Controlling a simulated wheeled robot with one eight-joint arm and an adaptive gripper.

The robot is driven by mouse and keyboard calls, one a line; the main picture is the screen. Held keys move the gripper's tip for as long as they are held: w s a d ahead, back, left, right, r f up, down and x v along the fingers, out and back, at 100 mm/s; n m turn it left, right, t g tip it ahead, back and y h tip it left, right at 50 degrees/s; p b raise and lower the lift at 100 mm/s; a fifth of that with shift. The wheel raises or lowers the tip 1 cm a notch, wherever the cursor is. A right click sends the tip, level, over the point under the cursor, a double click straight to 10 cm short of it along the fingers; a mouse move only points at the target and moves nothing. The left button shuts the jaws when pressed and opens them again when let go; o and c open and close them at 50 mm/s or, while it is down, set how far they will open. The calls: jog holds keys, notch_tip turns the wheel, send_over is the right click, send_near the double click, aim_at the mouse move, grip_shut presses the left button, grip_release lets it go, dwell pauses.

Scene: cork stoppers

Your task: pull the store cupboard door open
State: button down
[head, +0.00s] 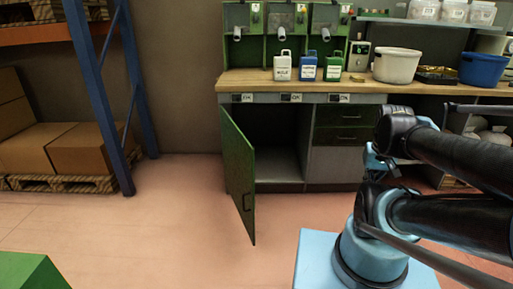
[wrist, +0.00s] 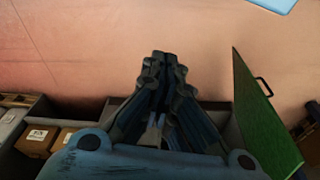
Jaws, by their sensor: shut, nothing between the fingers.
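The store cupboard door (head: 238,172) is green and stands wide open, swung out from its left side into the room. Its dark bar handle (head: 247,202) is near the free edge. The cupboard's grey inside (head: 276,152) shows and looks empty. In the wrist view the door (wrist: 258,120) is at the right, with its handle (wrist: 264,87) standing off its face. My gripper (wrist: 164,62) is shut and empty, apart from the door and handle. In the head view my arm makes the gripper hard to make out.
The worktop (head: 240,80) above carries several small canisters (head: 309,68), a white tub (head: 397,65) and a blue tub (head: 483,69). Green drawers (head: 342,136) are right of the opening. A blue rack post (head: 100,95) stands left. The floor (head: 185,215) left of the door is clear.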

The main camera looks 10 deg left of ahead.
jog(key=w+a+r+n+g+y, duration=0.2)
jog(key=w+a+r+n, duration=0.8)
jog(key=w+a+n, duration=0.3)
jog(key=w+a+n+g+y, duration=0.1)
jog(key=w+a+n, duration=0.5)
jog(key=w+a, duration=0.4)
jog(key=w+a+f+n+g, duration=0.1)
jog(key=w+a+f+n, duration=0.15)
jog(key=a, duration=0.35)
jog(key=w+a+f+n+g, duration=0.1)
jog(key=a+n, duration=0.2)
jog(key=a, duration=0.2)
jog(key=s+a+f, duration=0.4)
jog(key=a+f, duration=0.2)
jog(key=f, duration=0.3)
jog(key=shift+s+a+f+y, duration=0.15)
jog(key=shift+a+f+y, duration=0.05)
jog(key=shift+a+y, duration=0.15)
